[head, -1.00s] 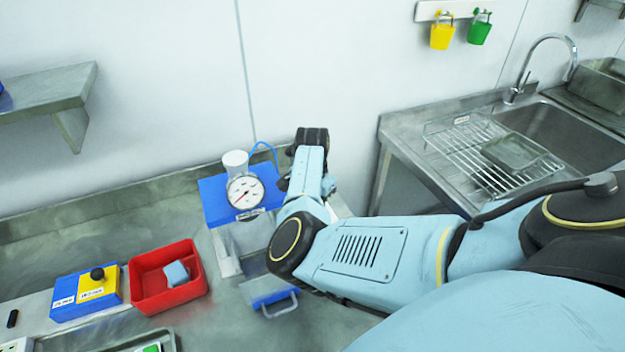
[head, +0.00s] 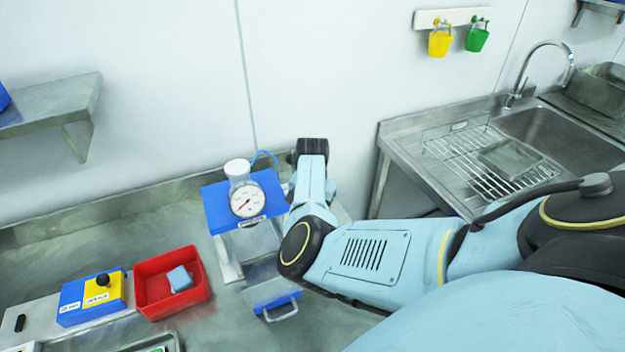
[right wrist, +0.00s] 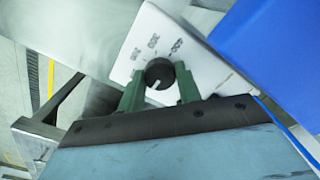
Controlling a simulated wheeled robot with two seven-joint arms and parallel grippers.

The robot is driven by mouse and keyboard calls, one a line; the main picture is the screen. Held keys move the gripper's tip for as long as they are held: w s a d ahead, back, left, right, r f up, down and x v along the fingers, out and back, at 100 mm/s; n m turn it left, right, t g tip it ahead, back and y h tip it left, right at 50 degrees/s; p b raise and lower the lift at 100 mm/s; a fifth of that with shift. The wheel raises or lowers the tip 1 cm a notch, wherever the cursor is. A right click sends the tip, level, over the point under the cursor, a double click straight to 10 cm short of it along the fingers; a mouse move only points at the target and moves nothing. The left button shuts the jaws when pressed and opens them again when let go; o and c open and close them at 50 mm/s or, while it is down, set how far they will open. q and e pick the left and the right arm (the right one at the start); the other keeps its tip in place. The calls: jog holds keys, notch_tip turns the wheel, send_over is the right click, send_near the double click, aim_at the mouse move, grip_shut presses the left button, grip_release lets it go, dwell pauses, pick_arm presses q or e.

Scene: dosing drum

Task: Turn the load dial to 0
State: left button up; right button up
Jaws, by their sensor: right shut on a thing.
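In the right wrist view, a dark round load dial (right wrist: 158,74) with a white pointer mark sits on a white panel (right wrist: 142,40) with small printed labels. The green fingers of my right gripper (right wrist: 160,88) are shut on the dial, one on each side. In the head view, my right arm (head: 370,250) reaches to the right side of the blue-topped dosing machine (head: 215,208); the arm hides the dial and the fingertips there. My left gripper is not in view.
The machine carries a round gauge (head: 247,199) and a white-capped container (head: 238,168). A red bin (head: 148,268) with a light-blue block (head: 180,279) and a blue-and-yellow box (head: 84,303) stand to the left. A sink (head: 550,135) is at the right.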

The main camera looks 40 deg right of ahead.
jog(key=o, duration=1)
notch_tip(320, 180, up, 14)
jog(key=shift+f+b, duration=0.25)
jog(key=shift+b, duration=0.1)
jog(key=shift+s+f, duration=0.1)
